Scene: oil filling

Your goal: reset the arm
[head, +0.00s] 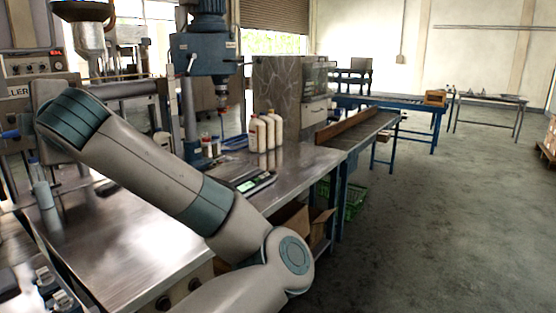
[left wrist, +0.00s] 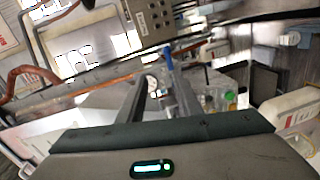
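My left arm (head: 155,175) crosses the head view from the bottom middle up to the far left, over the metal workbench (head: 120,265). Its gripper is not clearly visible there. In the left wrist view, the left gripper (left wrist: 157,78) has its two dark fingers apart, with a gap between them. A blue-tipped thing (left wrist: 168,57) shows close to the right fingertip; I cannot tell whether it touches. Nothing is clearly held. My right gripper is in neither view.
White bottles (head: 254,134) stand at the bench's back, near a blue drill-like machine (head: 205,50). A scale with a green display (head: 250,184) lies on the bench. A conveyor (head: 355,132) extends beyond. A cardboard box (head: 290,222) sits below.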

